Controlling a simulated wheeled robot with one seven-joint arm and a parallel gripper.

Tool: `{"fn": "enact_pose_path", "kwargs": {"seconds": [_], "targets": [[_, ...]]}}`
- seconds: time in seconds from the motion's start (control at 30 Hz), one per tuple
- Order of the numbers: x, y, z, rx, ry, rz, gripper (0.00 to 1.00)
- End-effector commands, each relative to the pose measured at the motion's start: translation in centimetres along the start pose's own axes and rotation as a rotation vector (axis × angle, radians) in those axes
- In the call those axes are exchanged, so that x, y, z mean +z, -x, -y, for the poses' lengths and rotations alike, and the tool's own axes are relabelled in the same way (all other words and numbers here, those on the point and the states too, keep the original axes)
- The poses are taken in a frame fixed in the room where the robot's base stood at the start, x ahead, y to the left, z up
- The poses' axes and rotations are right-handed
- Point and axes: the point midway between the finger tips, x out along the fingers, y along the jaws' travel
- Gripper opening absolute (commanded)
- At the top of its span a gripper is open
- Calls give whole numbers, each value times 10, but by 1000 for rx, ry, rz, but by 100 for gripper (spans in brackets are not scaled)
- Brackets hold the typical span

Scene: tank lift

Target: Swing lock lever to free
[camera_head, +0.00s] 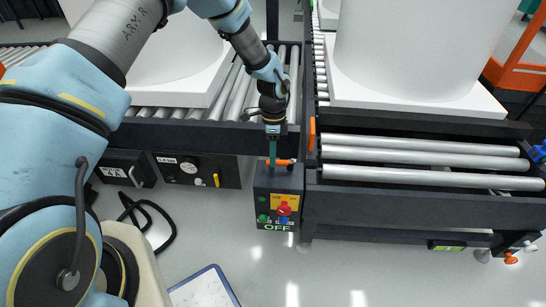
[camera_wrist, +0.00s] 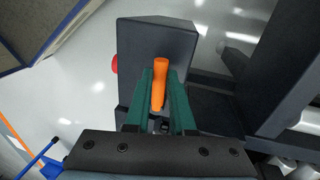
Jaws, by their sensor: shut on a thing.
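The orange lock lever (camera_wrist: 160,80) stands between the green fingers of my gripper (camera_wrist: 160,95) in the wrist view, and the fingers are shut on it. In the head view the lever (camera_head: 283,162) shows as a short orange bar beside my gripper (camera_head: 274,160), pointing left to right. It sits at the top of the dark control box (camera_head: 260,205), which also shows in the wrist view (camera_wrist: 180,40). The lever's pivot is hidden by the fingers.
The control box front has a red knob (camera_head: 284,209) on a yellow plate and the word OFF. White tanks (camera_head: 420,45) stand on roller conveyors behind. An empty roller section (camera_head: 430,160) lies to the right. A black cable (camera_head: 150,215) lies on the open floor at left.

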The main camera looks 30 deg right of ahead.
Motion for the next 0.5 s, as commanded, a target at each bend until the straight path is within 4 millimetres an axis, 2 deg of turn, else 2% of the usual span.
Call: {"fn": "enact_pose_path", "kwargs": {"seconds": [0.5], "targets": [[-1, 2, 5, -3, -69, 12, 0]]}}
